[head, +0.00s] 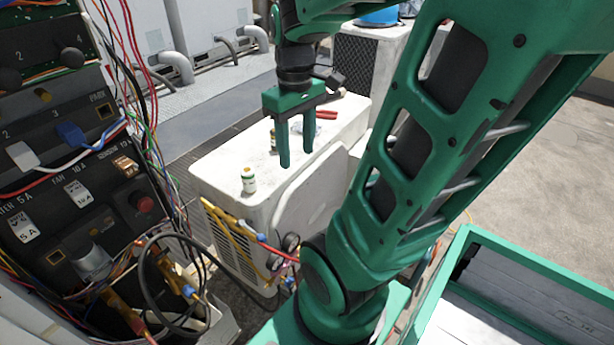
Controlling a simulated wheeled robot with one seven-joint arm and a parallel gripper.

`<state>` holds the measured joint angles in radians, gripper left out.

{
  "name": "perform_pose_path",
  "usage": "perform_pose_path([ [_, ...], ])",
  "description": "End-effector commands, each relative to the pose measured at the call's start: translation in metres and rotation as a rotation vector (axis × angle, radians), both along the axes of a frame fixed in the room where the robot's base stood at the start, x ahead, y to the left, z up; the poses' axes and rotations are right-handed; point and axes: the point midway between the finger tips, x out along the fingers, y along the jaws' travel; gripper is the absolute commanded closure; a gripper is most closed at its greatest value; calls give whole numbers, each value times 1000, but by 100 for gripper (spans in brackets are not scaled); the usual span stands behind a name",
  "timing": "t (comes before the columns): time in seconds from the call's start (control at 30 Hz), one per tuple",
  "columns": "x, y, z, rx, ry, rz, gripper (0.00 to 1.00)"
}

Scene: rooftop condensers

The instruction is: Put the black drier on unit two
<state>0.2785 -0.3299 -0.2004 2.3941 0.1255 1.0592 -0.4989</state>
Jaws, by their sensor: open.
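My gripper (297,158) points down with its two green fingers apart, over the top of the white condenser unit (225,170) in the middle of the view. No object shows between the fingers. A small dark object (331,78) shows just right of the gripper's wrist, with a paler end near the unit's far edge. I cannot tell whether it is the black drier or part of my wrist. No number is readable on the units, so I cannot tell which is unit two.
A red-handled tool (326,115) lies behind the fingers. Another unit (368,55) bears a blue container (379,17). An open electrical panel (70,150) with loose wires fills the left. A green-rimmed tray (540,262) is at lower right.

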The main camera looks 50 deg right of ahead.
Motion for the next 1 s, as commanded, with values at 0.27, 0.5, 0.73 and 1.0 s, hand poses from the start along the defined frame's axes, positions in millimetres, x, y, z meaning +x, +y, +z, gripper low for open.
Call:
perform_pose_path([
  [0.27,-61,31,-21,8,1,-409,52],
  [0.5,-70,35,-26,8,4,-480,52],
  [0.73,-69,35,-26,8,4,-478,52],
  [1.0,-56,34,-31,5,19,-477,52],
])
